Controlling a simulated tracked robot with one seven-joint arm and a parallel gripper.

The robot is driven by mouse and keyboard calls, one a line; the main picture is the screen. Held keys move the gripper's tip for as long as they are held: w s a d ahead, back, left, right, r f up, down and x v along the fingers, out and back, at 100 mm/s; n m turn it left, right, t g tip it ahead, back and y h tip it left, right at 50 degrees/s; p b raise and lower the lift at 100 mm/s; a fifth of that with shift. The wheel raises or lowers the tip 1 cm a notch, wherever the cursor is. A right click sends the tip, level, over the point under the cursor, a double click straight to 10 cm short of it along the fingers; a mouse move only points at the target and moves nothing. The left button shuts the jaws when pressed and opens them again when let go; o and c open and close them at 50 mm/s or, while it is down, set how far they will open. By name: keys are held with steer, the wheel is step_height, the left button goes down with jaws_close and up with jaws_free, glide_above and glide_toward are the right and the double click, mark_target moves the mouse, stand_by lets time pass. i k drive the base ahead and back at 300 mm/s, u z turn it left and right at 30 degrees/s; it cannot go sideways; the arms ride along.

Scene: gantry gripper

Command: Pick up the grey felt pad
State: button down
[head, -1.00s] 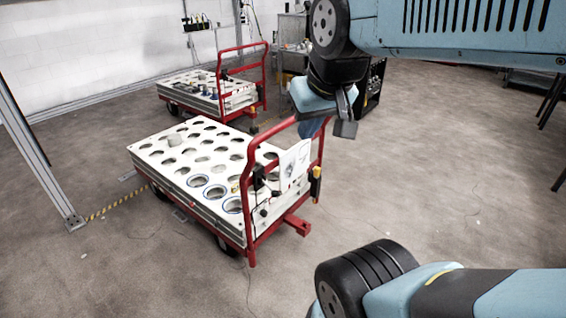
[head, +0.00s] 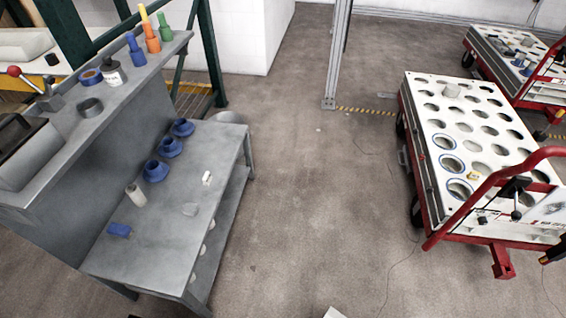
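A small, flat, light grey piece (head: 190,209) lies on the grey workbench (head: 165,250), near its right edge; it may be the grey felt pad, but it is too small for me to be sure of its material. It lies apart from the other things on the bench. My gripper is not in view, so I cannot tell its distance from the pad or whether it is open.
The bench also bears several blue flanged parts (head: 156,171), a pale cylinder (head: 136,196), a small white item (head: 207,178) and a blue piece (head: 118,230). A raised shelf (head: 150,62) stands behind. A red-railed cart (head: 428,140) is at right; the floor (head: 310,200) between is open.

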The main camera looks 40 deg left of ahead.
mark_target(189, 209)
steer(key=z, duration=0.35)
steer(key=i, duration=0.15)
steer(key=u, duration=2.8)
steer(key=k, duration=0.9)
steer(key=u, duration=0.25)
steer(key=i, duration=0.9)
steer(key=z, duration=0.1)
